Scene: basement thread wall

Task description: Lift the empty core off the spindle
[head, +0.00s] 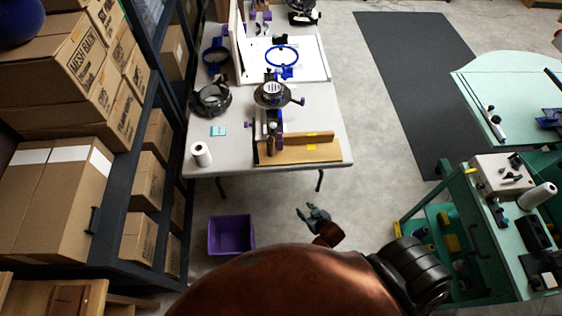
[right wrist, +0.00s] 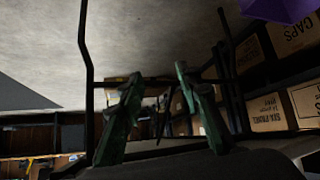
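My right gripper (head: 313,213) is past the front edge of the white table, over the floor to the right of the purple bin. In the right wrist view its two green fingers (right wrist: 159,76) stand apart with nothing between them. My left gripper is out of view. I cannot make out for sure which thing is the empty core or the spindle. A white cone (head: 538,195) lies on the green cart at right, and a white roll (head: 201,153) stands on the white table's front left corner. My gripper is apart from both.
The white table (head: 228,163) holds embroidery machines and a wooden board (head: 298,151). A purple bin (head: 231,234) sits on the floor. Shelves with cardboard boxes (head: 60,198) line the left. The green cart (head: 470,225) and a pale green table (head: 510,85) stand at right. A dark mat (head: 415,75) lies between.

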